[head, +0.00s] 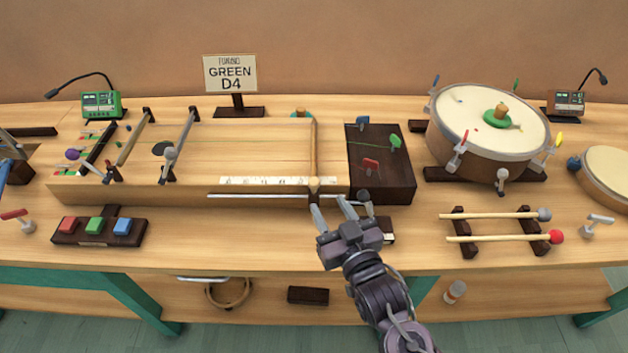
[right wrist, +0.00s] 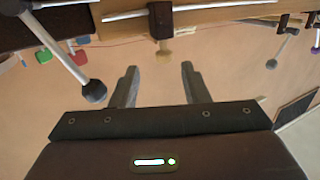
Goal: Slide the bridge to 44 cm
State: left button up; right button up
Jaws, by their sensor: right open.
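The long pale wooden sound box (head: 255,145) lies on the bench, with a white ruler strip (head: 278,182) along its front. What looks like the bridge, a thin wooden bar (head: 314,145), crosses the box near its right end. A dark block with a tan knob (head: 314,184) is at its front end, on the scale's right part. The knob also shows in the right wrist view (right wrist: 163,50), ahead of the fingers. My right gripper (head: 331,206) is open and empty, just in front of the knob; its fingers (right wrist: 159,70) appear apart from it. My left gripper is not in view.
A metal rod (head: 265,196) runs along the box front. A dark block with coloured levers (head: 397,180) stands right of the box, with a grey-ball lever (right wrist: 94,91) close by my fingers. Mallets on a rack (head: 490,238) and a drum (head: 470,150) are further right.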

aim_at(316, 186)
jog(key=x, duration=0.5)
jog(key=r+x, duration=0.1)
jog(key=x, duration=0.2)
jog(key=shift+s+a+p, duration=0.1)
jog(key=shift+a+p, duration=0.1)
jog(key=shift+p, duration=0.2)
grip_shut()
